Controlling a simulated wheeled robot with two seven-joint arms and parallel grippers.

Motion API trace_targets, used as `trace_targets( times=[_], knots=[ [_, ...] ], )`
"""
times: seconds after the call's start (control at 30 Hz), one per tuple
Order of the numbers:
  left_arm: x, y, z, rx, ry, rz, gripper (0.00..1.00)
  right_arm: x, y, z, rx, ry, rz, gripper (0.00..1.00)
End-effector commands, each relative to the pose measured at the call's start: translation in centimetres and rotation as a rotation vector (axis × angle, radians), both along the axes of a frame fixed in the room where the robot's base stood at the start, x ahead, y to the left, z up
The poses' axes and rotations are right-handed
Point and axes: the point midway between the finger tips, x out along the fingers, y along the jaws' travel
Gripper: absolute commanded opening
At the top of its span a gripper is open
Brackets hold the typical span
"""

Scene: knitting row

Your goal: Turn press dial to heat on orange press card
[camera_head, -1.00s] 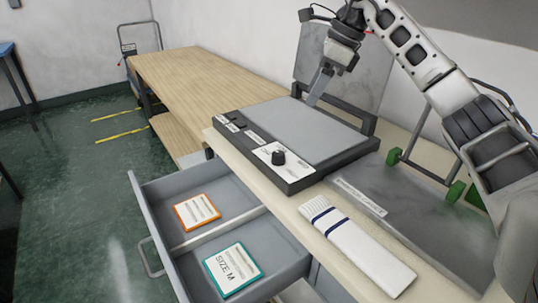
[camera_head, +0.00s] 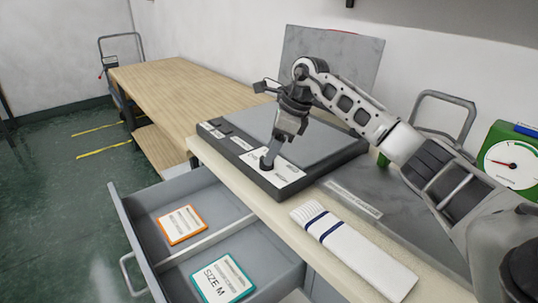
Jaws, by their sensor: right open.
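The press (camera_head: 312,150) is a dark, flat box with a grey top plate on the bench. Its black dial (camera_head: 266,163) sits on a white label panel (camera_head: 288,173) at the front corner. My right gripper (camera_head: 271,156) points down at the dial, with its fingertips at or just above it; I cannot tell if they touch it. The fingers partly cover the dial, and its pointer cannot be read. The orange-edged press card (camera_head: 181,225) lies in the open drawer's far compartment. My left gripper is not in view.
A teal-edged card marked SIZE M (camera_head: 222,280) lies in the near compartment of the open drawer (camera_head: 122,215). A folded white cloth with blue stripes (camera_head: 355,250) lies on the bench in front of the press. A green gauge (camera_head: 513,163) stands at the right.

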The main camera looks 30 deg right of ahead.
Motion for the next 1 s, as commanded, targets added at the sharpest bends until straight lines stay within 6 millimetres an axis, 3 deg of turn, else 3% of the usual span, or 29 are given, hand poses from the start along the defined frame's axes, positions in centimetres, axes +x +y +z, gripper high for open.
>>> trace_targets(
  times=[0.2, 0.53, 0.57, 0.7, 1.0],
  knots=[
    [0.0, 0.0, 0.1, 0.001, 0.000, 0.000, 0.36, 0.6, 0.7, -2.2, 0.001, 0.001, 0.000, 0.55],
    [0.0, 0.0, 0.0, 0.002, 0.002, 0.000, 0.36, 0.7, 0.8, -2.5, 0.000, 0.000, 0.000, 0.55],
    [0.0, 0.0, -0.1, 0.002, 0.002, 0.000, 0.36, 0.7, 0.8, -2.5, 0.000, 0.000, 0.000, 0.52],
    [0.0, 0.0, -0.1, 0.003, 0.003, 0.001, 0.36, 0.7, 0.8, -2.5, 0.000, 0.000, 0.000, 0.13],
    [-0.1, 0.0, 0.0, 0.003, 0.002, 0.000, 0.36, 0.6, 0.8, -2.4, 0.000, 0.000, -0.016, 0.10]
  ],
)
